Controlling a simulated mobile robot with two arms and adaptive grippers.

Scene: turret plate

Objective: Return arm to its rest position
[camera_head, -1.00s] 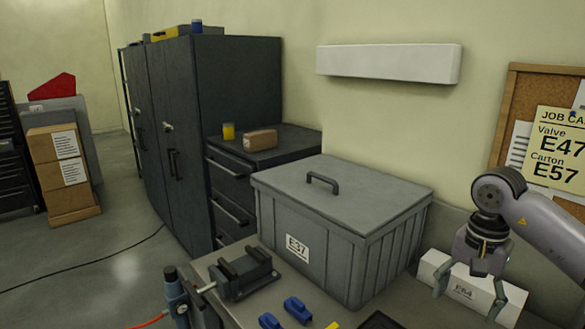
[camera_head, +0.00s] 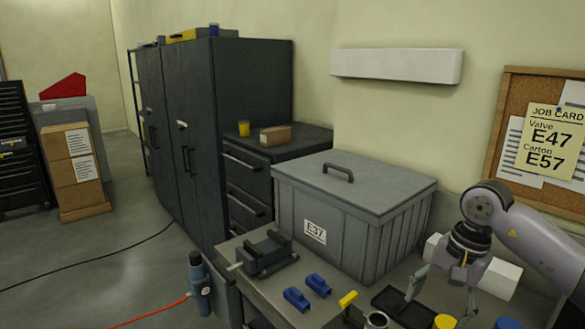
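My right arm comes in from the right edge of the head view. Its gripper (camera_head: 440,304) hangs downward above the right part of the bench, fingers spread apart, with nothing seen between them. A white carton (camera_head: 500,279) is behind the gripper and partly hidden by it. My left arm and gripper are not in view.
A grey lidded bin labelled E37 (camera_head: 345,238) stands left of the gripper. Blue parts (camera_head: 297,299), a vise (camera_head: 266,256), a dark tray (camera_head: 388,305) and a yellow cylinder (camera_head: 445,321) are on the bench (camera_head: 262,296). A corkboard (camera_head: 498,122) hangs behind.

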